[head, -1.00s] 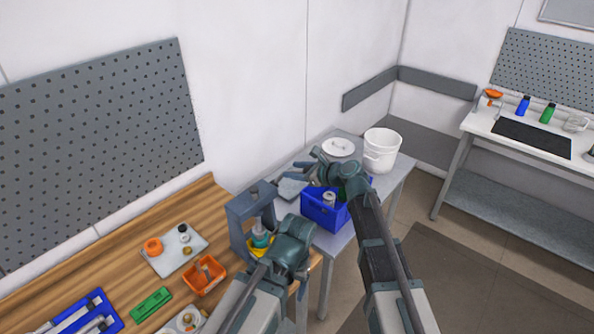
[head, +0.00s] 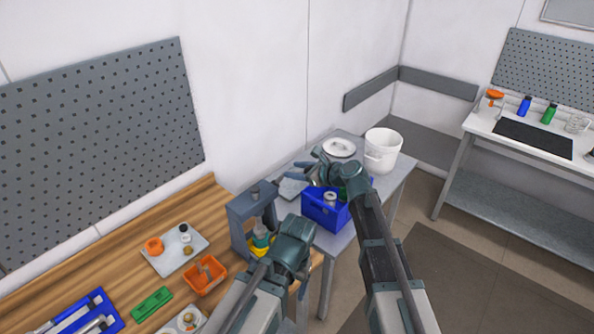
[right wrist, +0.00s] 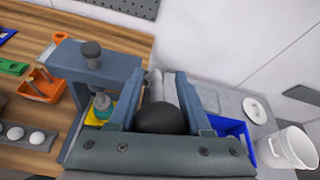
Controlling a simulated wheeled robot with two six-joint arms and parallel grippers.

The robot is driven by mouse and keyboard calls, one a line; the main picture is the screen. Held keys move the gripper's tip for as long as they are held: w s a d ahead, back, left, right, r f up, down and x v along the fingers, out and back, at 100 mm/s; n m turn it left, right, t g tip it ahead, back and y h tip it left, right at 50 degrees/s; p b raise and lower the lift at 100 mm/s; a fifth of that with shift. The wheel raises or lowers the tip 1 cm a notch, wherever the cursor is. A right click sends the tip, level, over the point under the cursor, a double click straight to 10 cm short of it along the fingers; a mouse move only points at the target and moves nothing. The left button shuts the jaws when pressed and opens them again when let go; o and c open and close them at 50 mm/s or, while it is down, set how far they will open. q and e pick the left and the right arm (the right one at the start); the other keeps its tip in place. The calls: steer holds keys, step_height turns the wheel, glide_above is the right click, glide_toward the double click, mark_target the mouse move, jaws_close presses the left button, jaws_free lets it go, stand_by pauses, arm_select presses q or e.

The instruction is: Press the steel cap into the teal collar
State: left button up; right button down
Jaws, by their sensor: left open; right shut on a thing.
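The teal collar (head: 261,238) sits on a yellow base in the blue-grey press (head: 240,210); it also shows in the right wrist view (right wrist: 103,108). A grey piece stands on or above the collar under the press's plunger; I cannot tell whether this is the steel cap or how it is seated. My left gripper (head: 283,250) is beside the press, open, its fingertips largely hidden by its own wrist. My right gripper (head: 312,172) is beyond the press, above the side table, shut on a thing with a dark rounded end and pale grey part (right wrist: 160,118).
A blue bin (head: 322,213) with items stands below my right gripper. A white bucket (head: 382,150) and a round white lid (head: 339,147) are behind it. On the wooden bench are an orange tray (head: 205,277), a pale plate (head: 170,255) with small parts and a green block (head: 152,302).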

steer(key=shift+a, duration=0.1)
steer(key=shift+c, duration=2.1)
jaws_free()
steer(key=shift+a, duration=0.1)
steer(key=shift+s+d+r+p, duration=0.15)
steer(key=shift+d+r+p, duration=0.25)
steer(key=shift+p, duration=0.1)
steer(key=a+r+p+v, duration=0.1)
steer(key=r+p+v, duration=0.2)
steer(key=p+v, duration=0.5)
steer(key=v, duration=0.5)
steer(key=shift+d+r+p, duration=0.35)
steer(key=shift+p, duration=0.05)
